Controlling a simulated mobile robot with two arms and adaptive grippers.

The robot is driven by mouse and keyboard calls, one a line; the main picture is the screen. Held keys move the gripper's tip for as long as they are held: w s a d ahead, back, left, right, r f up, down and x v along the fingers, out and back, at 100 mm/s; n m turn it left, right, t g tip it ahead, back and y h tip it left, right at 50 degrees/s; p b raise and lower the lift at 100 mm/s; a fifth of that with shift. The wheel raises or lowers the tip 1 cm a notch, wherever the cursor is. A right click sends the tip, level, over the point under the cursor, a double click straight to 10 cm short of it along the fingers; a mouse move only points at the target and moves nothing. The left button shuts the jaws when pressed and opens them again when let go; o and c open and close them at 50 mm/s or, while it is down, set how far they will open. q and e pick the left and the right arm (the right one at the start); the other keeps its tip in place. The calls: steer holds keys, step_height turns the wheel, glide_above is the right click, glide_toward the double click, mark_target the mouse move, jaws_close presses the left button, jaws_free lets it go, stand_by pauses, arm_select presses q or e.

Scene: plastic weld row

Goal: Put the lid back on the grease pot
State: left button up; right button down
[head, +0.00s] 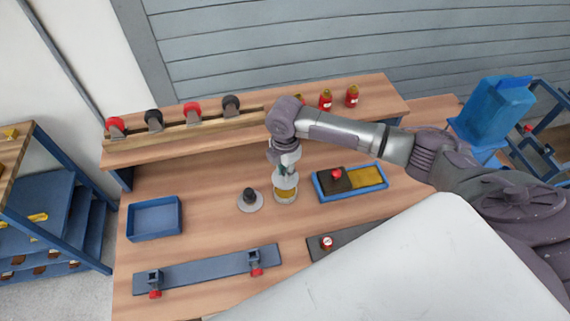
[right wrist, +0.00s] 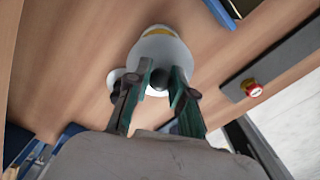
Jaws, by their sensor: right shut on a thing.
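The grease pot (head: 285,195) is pale with yellow showing and stands on the wooden bench. My right gripper (head: 284,165) is over it, pointing down. In the right wrist view my right gripper (right wrist: 158,95) is shut on the black knob of a pale lid (right wrist: 155,52). The lid is over the pot, and a strip of yellow (right wrist: 158,31) shows beyond its edge. I cannot tell whether lid and pot touch. A second pale disc with a black knob (head: 250,200) lies on the bench just left of the pot. My left gripper is not in view.
A blue tray (head: 316,191) with a dark block and a yellow part is right of the pot. An empty blue bin (head: 130,222) is at left. A clamp plate (head: 205,269) lies in front. A shelf (head: 185,140) with rollers and red bottles (head: 325,100) runs behind.

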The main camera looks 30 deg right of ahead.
mark_target(285, 190)
steer(key=shift+f+b, duration=0.65)
step_height(285, 190, down, 3)
steer(key=b, duration=0.4)
steer(key=shift+f, duration=1.1)
steer(key=shift+r+p, duration=0.1)
steer(key=shift+p, duration=0.5)
steer(key=shift+f, duration=0.2)
stand_by(0.9)
steer(key=shift+p, duration=0.55)
stand_by(0.4)
steer(key=shift+c, duration=2.2)
jaws_free()
